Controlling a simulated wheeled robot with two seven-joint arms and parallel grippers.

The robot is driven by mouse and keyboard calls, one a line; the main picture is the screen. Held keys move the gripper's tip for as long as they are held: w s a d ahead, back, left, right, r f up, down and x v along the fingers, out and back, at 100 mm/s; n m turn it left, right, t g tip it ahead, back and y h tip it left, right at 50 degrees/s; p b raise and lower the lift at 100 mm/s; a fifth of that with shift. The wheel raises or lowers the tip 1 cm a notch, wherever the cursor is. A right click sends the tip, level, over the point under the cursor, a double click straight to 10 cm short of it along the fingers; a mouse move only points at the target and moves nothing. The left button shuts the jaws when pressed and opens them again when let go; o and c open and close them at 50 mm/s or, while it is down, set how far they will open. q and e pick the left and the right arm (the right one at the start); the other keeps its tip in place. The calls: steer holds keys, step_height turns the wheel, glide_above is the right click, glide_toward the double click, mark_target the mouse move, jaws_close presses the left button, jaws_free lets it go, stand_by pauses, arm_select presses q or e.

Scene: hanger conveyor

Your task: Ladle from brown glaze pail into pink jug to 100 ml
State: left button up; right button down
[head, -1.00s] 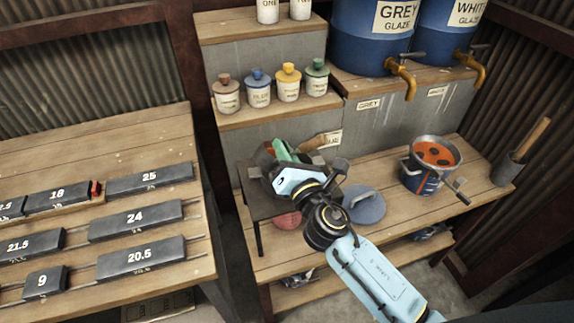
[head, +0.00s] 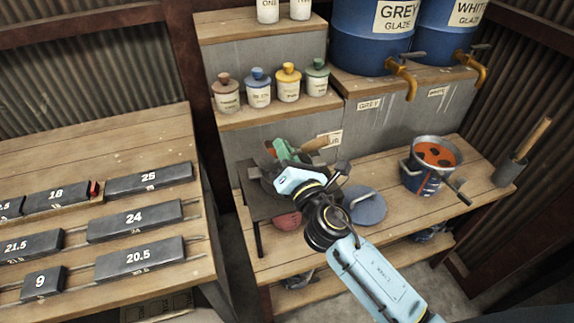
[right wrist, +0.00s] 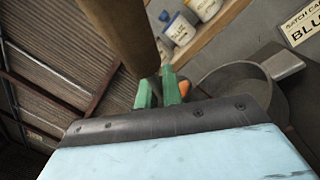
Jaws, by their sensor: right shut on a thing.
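My right gripper (head: 283,153) has green fingers and is over the dark stand at the left end of the bench. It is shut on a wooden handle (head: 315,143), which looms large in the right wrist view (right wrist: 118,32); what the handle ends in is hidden. A dark grey round vessel (right wrist: 240,88) is beside the fingers. A blue and metal pail (head: 424,182) with orange-brown glaze (head: 433,153) and dark spots stands at the bench's right. A pinkish rounded thing (head: 287,220) shows below the stand; I cannot tell if it is the jug. My left gripper is out of view.
A blue-grey disc (head: 364,205) lies between stand and pail. A holder (head: 508,170) with a wooden stick is at the far right. Several lidded jars (head: 288,88) line the shelf. Blue drums (head: 370,35) with brass taps are above. Numbered dark blocks (head: 135,220) fill the left table.

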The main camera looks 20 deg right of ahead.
steer(key=shift+d+f+m+t+h+b, duration=0.15)
steer(key=shift+d+f+m+b, duration=0.15)
steer(key=shift+m+b, duration=0.5)
steer(key=shift+d+f+m+t+h+b, duration=0.15)
steer(key=shift+d+m+b, duration=0.1)
steer(key=shift+m+b, duration=0.55)
stand_by(2.6)
steer(key=shift+d+f+m+h+b, duration=0.2)
steer(key=shift+d+f+m+b, duration=0.15)
steer(key=shift+m+b, duration=0.45)
steer(key=shift+d+f+m+h+b, duration=0.25)
steer(key=shift+m+b, duration=0.25)
steer(key=shift+m, duration=0.5)
stand_by(2.0)
